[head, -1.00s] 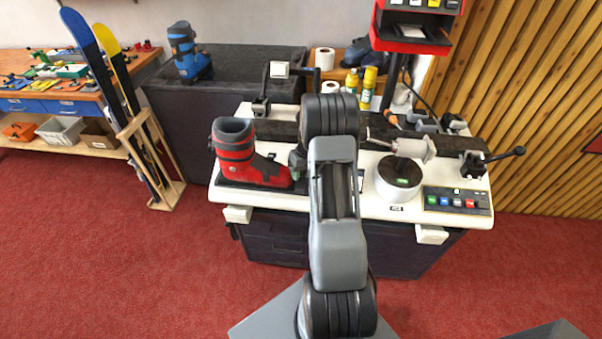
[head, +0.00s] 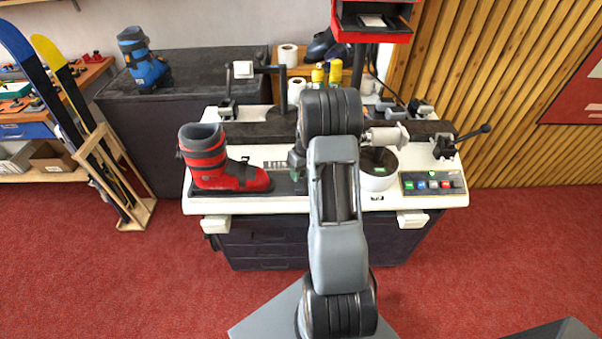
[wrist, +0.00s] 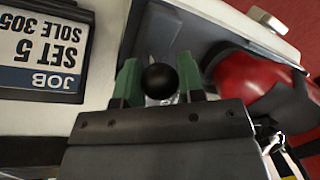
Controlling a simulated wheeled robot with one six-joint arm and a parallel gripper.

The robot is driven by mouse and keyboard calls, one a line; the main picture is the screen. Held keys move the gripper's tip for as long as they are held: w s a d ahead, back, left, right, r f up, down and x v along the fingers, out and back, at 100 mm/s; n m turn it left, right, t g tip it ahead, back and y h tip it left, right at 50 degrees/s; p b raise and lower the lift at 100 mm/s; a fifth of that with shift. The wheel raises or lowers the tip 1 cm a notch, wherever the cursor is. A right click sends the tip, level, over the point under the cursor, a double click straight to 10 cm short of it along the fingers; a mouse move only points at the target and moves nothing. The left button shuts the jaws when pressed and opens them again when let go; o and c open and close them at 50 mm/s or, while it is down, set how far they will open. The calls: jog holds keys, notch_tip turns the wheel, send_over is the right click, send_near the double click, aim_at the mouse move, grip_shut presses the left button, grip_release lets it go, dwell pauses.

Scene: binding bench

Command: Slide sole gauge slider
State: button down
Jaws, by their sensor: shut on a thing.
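My gripper (wrist: 160,74) has its two green fingers on either side of a black ball knob (wrist: 159,80), shut on it. The knob looks like the handle of the sole gauge slider; the rest of the slider is mostly hidden under my gripper. In the head view the knob is hidden behind my arm. A red ski boot (head: 218,165) stands on the left of the white bench top, toe towards my gripper; it also shows at the right of the wrist view (wrist: 256,85). A marked scale strip (head: 276,164) shows between boot and arm.
A job card (wrist: 43,45) reading "SET 5, SOLE 305" lies left of my gripper in the wrist view. Right of my arm are a round dark-topped unit (head: 378,170), a button panel (head: 433,185) and a clamp lever (head: 470,138). Red floor lies in front.

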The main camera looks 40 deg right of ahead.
jog(key=shift+d, duration=0.15)
jog(key=c, duration=0.8)
grip_release()
jog(key=shift+s+d, duration=0.1)
jog(key=shift+s, duration=0.05)
jog(key=shift+o, duration=0.2)
jog(key=shift+r, duration=0.3)
notch_tip(320, 180, up, 13)
jog(key=d+b, duration=0.1)
jog(key=d, duration=0.1)
jog(key=shift+d, duration=0.25)
